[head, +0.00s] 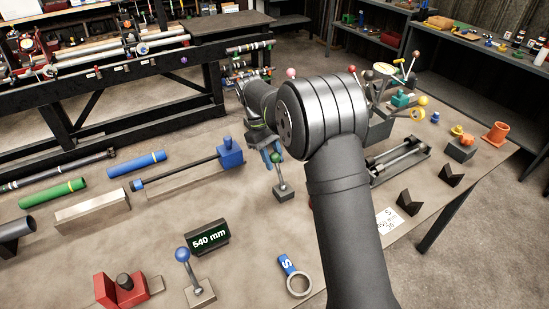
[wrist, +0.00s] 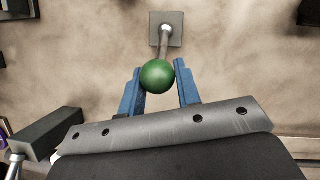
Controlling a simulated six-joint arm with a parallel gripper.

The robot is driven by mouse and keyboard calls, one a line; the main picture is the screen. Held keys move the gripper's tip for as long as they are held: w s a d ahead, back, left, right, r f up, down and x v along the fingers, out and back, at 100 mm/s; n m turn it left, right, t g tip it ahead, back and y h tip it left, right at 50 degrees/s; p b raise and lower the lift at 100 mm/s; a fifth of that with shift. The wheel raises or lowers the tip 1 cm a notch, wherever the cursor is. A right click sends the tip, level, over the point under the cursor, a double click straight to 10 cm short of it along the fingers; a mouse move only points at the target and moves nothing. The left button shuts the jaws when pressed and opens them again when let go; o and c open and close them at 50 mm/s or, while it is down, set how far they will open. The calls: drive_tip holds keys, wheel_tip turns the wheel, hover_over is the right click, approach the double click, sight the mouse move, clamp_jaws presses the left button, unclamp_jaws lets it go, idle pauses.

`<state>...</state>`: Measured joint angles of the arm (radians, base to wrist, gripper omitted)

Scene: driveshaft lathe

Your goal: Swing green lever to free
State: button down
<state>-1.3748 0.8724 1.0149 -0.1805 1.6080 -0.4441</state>
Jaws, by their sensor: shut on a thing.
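The green lever has a round green knob (wrist: 157,76) on a metal rod that rises from a square grey base (wrist: 166,28). In the head view its base (head: 284,192) stands on the table below my gripper (head: 273,156), and the rod leans slightly left toward the fingers. My gripper also shows in the wrist view (wrist: 159,70), with blue fingers on either side of the knob, shut on it. In the head view my fingers and wrist hide much of the knob.
A blue-knobbed lever (head: 182,254), a 540 mm display (head: 209,238) and a ring with a blue tag (head: 298,283) stand in front. A blue-ended bar gauge (head: 190,170) lies left. A grey rail fixture (head: 400,160) and black V-blocks (head: 410,202) are right. Bare table surrounds the lever base.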

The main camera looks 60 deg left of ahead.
drive_tip(key=shift+w+f, duration=0.15)
drive_tip(key=shift+f, duration=0.05)
idle(0.3)
drive_tip(key=c, duration=1.1)
unclamp_jaws()
drive_tip(key=shift+a+r, duration=0.1)
drive_tip(key=shift+r, duration=0.05)
drive_tip(key=v, duration=1.1)
drive_tip(key=shift+r, duration=0.4)
drive_tip(key=shift+a, duration=0.15)
